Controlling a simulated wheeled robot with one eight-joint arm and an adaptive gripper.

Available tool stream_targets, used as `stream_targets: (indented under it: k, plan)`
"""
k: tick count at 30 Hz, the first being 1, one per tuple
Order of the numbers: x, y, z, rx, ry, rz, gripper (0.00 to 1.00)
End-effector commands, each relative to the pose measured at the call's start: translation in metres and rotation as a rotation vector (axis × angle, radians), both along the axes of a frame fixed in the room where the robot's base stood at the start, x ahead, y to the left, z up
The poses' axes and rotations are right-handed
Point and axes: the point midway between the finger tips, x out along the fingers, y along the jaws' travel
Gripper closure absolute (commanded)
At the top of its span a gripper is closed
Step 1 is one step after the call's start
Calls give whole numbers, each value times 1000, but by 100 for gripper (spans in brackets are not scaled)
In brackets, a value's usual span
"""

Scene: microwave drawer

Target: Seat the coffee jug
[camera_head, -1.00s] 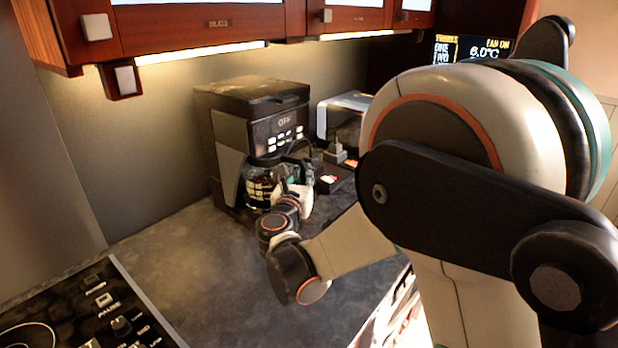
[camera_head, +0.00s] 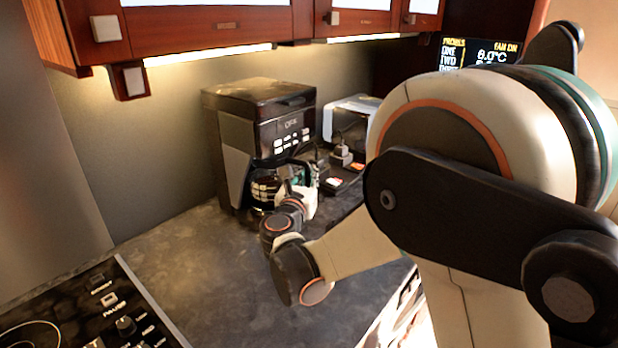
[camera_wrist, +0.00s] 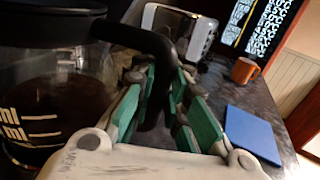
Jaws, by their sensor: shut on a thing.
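The coffee jug (camera_head: 262,189) is glass with a dark lid and dark liquid inside. It stands upright in the lower opening of the black coffee machine (camera_head: 285,120) in the head view. In the wrist view the jug (camera_wrist: 50,95) fills the left side, with white level marks on its glass. My gripper (camera_wrist: 165,95) is shut on the jug's black handle, which runs down between the green finger pads. In the head view my gripper (camera_head: 297,183) is at the jug's right front. Whether the jug's base rests fully on the machine's plate is hidden.
A toaster (camera_wrist: 180,28) stands behind on the counter (camera_head: 200,270). An orange mug (camera_wrist: 245,70) and a blue flat object (camera_wrist: 252,133) are to the right in the wrist view. A cooktop (camera_head: 95,315) is at front left. Cabinets (camera_head: 210,30) hang above.

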Motion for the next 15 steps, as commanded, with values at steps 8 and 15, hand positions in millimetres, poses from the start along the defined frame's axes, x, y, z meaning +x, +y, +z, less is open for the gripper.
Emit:
stream_targets:
  k: [8, 15]
  plan:
    - [0, 0, 0, 1, 0, 0, 100]
    - [0, 0, -4, 1, 0, 0, 100]
